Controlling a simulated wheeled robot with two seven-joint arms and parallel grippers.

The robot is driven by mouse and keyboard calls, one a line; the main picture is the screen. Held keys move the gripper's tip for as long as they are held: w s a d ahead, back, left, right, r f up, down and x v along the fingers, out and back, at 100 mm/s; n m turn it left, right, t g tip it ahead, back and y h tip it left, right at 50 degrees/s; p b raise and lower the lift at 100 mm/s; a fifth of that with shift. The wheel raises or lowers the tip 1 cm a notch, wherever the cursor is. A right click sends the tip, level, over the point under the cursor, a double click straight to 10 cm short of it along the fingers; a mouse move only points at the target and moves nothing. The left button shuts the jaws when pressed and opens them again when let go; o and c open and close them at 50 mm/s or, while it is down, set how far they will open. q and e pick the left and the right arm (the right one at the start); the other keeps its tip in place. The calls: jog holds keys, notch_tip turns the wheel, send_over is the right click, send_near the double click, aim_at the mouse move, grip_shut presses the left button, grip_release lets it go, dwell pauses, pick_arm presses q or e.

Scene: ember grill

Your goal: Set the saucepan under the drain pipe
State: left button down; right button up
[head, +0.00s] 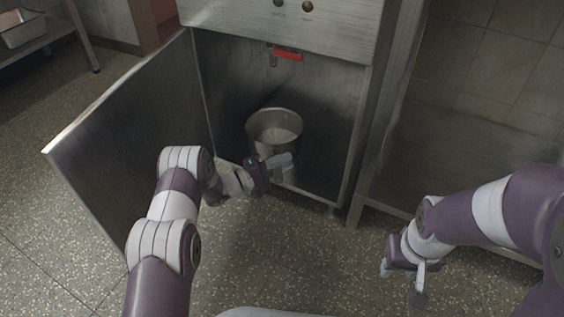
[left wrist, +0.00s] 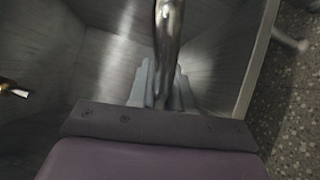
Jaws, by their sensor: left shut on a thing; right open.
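The steel saucepan (head: 262,145) is inside the open cabinet, upright, at its lower middle. My left gripper (head: 281,162) is at its near side, shut on the saucepan's handle (left wrist: 169,35), which runs between the fingers in the left wrist view. The pan's bowl is not clear in that view. The drain pipe (head: 272,58) with a red valve lever (head: 289,56) comes down at the top of the cabinet, above the pan in the picture. I cannot tell whether the pan touches the cabinet floor. My right gripper (head: 402,285) is open and empty, outside the cabinet.
The cabinet door (head: 120,120) stands open to the left. The cabinet's right side wall (head: 350,130) and front lower edge (head: 315,197) bound the space. A steel table stands to the right; a rack with a pan (head: 20,33) is far left. The speckled floor is clear.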

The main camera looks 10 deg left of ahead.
pick_arm(q)
jog(key=shift+f, duration=0.1)
jog(key=c, duration=1)
grip_release()
